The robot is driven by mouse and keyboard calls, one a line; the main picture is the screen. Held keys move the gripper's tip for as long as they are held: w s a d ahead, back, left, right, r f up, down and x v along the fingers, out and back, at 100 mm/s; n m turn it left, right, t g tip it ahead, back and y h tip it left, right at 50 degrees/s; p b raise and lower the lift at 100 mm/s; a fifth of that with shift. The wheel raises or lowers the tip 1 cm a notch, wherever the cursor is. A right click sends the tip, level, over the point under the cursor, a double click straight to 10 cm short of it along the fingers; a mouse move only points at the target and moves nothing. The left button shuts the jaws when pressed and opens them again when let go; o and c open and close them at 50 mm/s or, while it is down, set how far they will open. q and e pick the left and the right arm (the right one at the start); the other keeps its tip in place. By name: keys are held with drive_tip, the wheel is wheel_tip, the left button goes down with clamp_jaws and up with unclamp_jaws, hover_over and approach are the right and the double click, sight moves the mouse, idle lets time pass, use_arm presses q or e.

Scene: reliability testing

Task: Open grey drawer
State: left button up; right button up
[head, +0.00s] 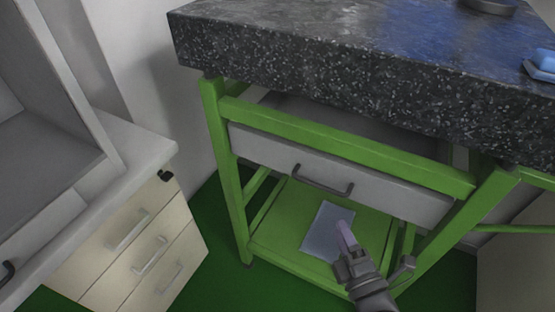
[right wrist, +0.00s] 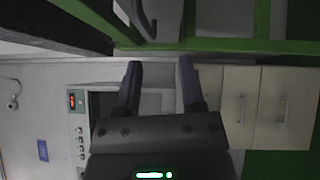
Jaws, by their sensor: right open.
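The grey drawer (head: 395,186) sits under the dark speckled top of a green-framed table in the head view, and its front looks flush with the frame. Its dark curved handle (head: 323,186) is on the front. My right gripper (head: 346,236) is below and slightly right of the handle in the picture, apart from it. In the right wrist view my right gripper (right wrist: 158,76) shows two separated fingers with nothing between them. A curved grey piece lies above the fingertips there; I cannot tell if it is the handle. My left gripper is not in view.
The green table frame (head: 340,147) runs above the drawer, with a leg (head: 222,165) at left. A grey sheet (head: 325,230) lies on the lower green shelf. A cream cabinet with several drawers (head: 130,240) stands left. A blue object (head: 541,66) is on the tabletop (head: 350,50).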

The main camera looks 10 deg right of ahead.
sight(321, 185)
drive_tip(key=shift+n+t, duration=0.3)
drive_tip(key=shift+n, duration=0.2)
drive_tip(key=x, duration=0.3)
drive_tip(key=b+x, duration=0.1)
drive_tip(key=x, duration=0.3)
drive_tip(key=r+b+x, duration=0.1)
drive_tip(key=x, duration=0.2)
drive_tip(key=shift+w+a+r, duration=0.15)
drive_tip(key=shift+a, duration=0.2)
drive_tip(key=c, duration=0.5)
clamp_jaws()
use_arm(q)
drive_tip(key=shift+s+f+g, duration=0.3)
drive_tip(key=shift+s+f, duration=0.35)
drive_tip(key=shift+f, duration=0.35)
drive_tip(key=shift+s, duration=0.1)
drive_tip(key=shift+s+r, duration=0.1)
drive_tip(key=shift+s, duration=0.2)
